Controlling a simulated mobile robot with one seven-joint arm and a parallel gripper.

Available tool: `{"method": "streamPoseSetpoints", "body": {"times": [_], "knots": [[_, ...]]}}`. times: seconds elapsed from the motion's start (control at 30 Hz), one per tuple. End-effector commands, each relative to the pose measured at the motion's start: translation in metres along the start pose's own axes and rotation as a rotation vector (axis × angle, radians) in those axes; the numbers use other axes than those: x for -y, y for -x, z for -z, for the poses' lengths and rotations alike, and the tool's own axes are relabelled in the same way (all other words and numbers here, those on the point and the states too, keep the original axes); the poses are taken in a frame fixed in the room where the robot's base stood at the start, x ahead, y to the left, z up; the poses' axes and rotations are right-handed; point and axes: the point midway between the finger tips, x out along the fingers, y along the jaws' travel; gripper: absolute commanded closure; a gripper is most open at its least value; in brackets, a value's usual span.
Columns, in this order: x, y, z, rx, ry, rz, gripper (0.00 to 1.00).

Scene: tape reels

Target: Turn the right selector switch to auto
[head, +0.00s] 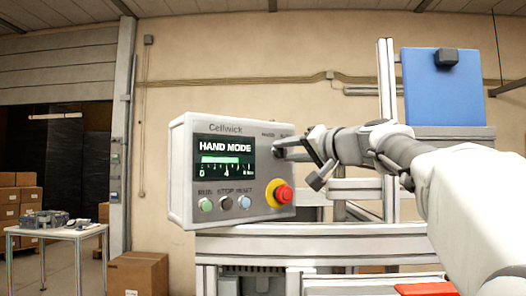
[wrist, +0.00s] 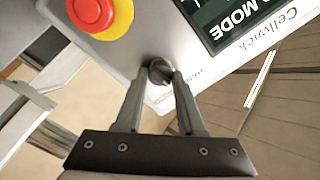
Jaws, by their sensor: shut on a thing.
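The white Cellwick control box (head: 183,190) faces me with its screen (head: 227,158) reading HAND MODE above a green bar. The dark selector switch (wrist: 159,70) is at the box's upper right in the head view, mostly hidden there by my gripper (head: 300,147). In the wrist view my gripper (wrist: 163,78) has its two fingers on either side of the switch knob and is shut on it. The knob's pointer and its position labels cannot be read.
A red emergency stop button on a yellow ring (head: 281,194) sits just below the switch. Three small push buttons, including a green one (head: 206,205), line the box's lower edge. Aluminium framing (head: 386,80) and a blue panel (head: 425,90) stand to the right.

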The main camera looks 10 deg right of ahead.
Motion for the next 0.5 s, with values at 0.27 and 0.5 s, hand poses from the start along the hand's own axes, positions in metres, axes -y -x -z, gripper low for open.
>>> {"method": "streamPoseSetpoints", "body": {"times": [0.27, 0.5], "knots": [[0.0000, 0.0002, 0.0006, 0.000, -0.265, 0.000, 1.00], [-0.0003, 0.0002, 0.0005, 0.000, -0.482, -0.001, 1.00]]}}
